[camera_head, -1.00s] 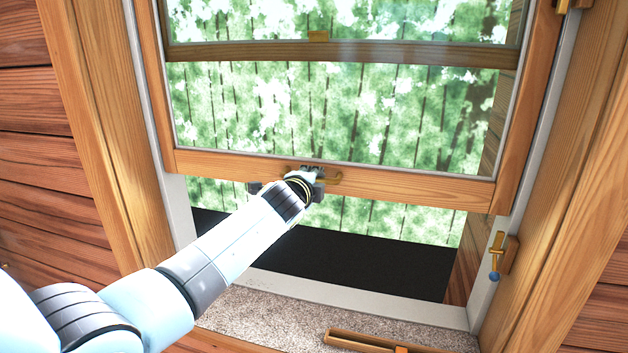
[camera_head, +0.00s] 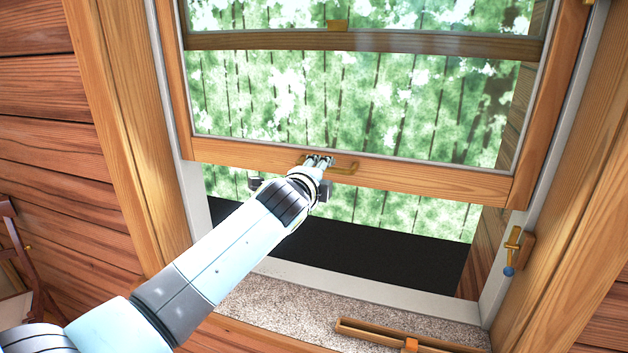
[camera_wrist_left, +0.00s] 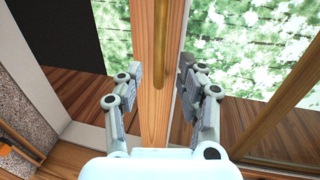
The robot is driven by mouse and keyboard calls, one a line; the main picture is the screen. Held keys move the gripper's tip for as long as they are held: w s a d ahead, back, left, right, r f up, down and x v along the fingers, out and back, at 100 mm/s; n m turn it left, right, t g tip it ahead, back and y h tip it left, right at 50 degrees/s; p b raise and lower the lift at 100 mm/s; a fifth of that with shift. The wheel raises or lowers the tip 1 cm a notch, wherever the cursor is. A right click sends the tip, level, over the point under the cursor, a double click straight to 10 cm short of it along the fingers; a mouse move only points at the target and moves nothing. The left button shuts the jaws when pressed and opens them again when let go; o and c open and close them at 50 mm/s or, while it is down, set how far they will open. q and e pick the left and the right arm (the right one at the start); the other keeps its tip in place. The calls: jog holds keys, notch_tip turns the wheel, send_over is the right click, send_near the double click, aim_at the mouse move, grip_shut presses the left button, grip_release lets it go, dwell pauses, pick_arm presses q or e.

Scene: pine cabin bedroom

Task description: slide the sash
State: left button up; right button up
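The wooden window sash (camera_head: 430,180) is partly raised, with an open gap below its bottom rail. A brass handle (camera_head: 345,168) is fixed on that rail and also shows in the left wrist view (camera_wrist_left: 161,40). My left gripper (camera_head: 318,162) is at the left part of the handle, in front of the rail. In the left wrist view its two fingers (camera_wrist_left: 160,77) are spread apart, one on each side of the handle's near end. I cannot tell whether they touch the rail. My right gripper is not in view.
A brass latch with a blue knob (camera_head: 512,252) is on the right jamb. A wooden bar with an orange piece (camera_head: 385,335) lies on the speckled sill (camera_head: 275,310). A dark wooden chair-like piece (camera_head: 25,260) stands at the far left.

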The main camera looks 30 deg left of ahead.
pick_arm(q)
jog(key=v, duration=0.6)
jog(key=shift+s, duration=0.1)
jog(key=s+f+n+g+h+b, duration=0.15)
jog(key=s+f+b, duration=0.45)
jog(key=f, duration=1)
jog(key=s+f+n+g+b, duration=0.1)
jog(key=s+f+g+b, duration=0.2)
jog(key=s+f, duration=0.8)
jog(key=s+f+n+g+b, duration=0.1)
jog(key=s+f+g+b, duration=0.3)
jog(key=f, duration=1.6)
jog(key=s+f+n+g+b, duration=0.2)
jog(key=s+f, duration=0.5)
jog(key=s, duration=0.4)
jog(key=s+d+f+n+g+h+b, duration=0.1)
jog(key=s+f+n+g+b, duration=0.1)
jog(key=s+f+n, duration=0.3)
jog(key=s+f+n+g+b, duration=0.2)
jog(key=s+f+n, duration=0.2)
jog(key=s+f, duration=0.6)
jog(key=s, duration=0.7)
jog(key=shift+s+d+f, duration=0.25)
jog(key=shift+s+f, duration=0.05)
